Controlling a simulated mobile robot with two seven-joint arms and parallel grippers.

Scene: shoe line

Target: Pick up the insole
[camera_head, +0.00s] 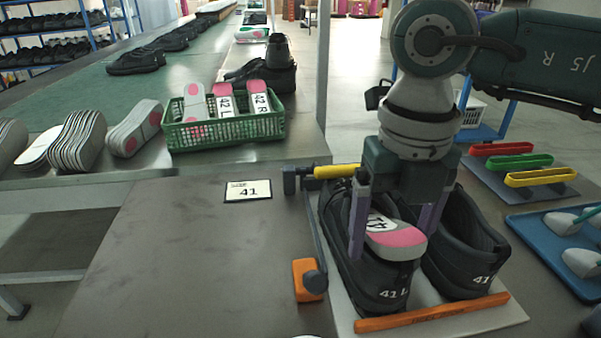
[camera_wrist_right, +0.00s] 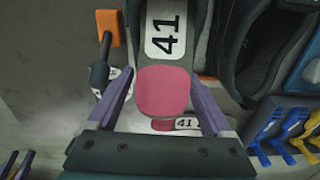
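The insole (camera_head: 395,240) is grey with a pink heel and a "41" label. It sits tilted at the opening of the black shoe marked 41 L (camera_head: 380,290), its heel above the shoe's back and its front hidden inside. My right gripper (camera_head: 395,225) points down with its fingers at the insole's two sides, near the label, and appears shut on it. In the right wrist view the pink heel (camera_wrist_right: 163,92) shows between the fingertips. A smaller pink piece with a "41" label (camera_wrist_right: 187,123) shows below it.
A second black shoe (camera_head: 465,250) stands close on the right. An orange bar (camera_head: 430,313) and an orange block (camera_head: 309,280) border the shoe plate. A green basket (camera_head: 225,130) holds several insoles. A "41" card (camera_head: 248,190) lies on the otherwise clear table.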

